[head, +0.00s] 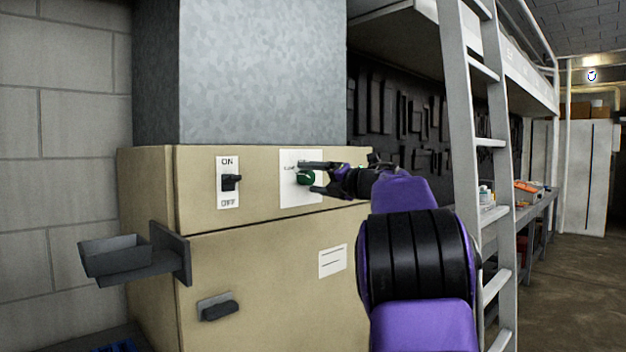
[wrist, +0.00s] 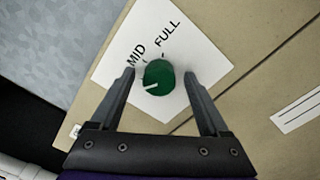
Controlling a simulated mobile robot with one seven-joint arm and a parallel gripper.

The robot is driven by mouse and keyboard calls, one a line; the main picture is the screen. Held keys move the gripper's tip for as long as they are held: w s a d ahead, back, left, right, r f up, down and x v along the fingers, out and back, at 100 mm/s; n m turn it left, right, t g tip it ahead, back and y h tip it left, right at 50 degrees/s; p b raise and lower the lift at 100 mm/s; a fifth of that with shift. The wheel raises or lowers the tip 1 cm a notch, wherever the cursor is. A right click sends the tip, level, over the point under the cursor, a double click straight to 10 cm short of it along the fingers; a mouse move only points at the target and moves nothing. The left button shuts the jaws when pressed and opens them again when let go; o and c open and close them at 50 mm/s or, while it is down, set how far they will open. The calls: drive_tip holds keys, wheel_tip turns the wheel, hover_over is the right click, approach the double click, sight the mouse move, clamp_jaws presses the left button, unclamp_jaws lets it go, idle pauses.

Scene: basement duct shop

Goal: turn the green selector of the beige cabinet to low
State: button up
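The green selector (head: 304,178) is a round knob on a white label plate (head: 287,196) on the beige cabinet (head: 255,262). In the wrist view the selector (wrist: 161,74) has a white pointer line aimed left and slightly down, away from the words MID and FULL, towards my left finger. No LOW label is readable there; that finger covers part of the plate. My gripper (head: 317,178) is at the knob. In the wrist view my gripper (wrist: 159,75) is open, one finger on each side of the knob, with a visible gap to each.
An ON/OFF switch (head: 230,183) sits left of the selector. A grey bracketed tray (head: 118,258) juts out at the cabinet's left. A dark handle (head: 218,308) is lower down. A ladder (head: 490,143) and a workbench (head: 540,212) stand to the right.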

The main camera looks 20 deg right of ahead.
drive_tip(key=b+v, duration=0.1)
drive_tip(key=v, duration=1.6)
drive_tip(key=shift+s, duration=0.25)
drive_tip(key=shift+r, duration=0.1)
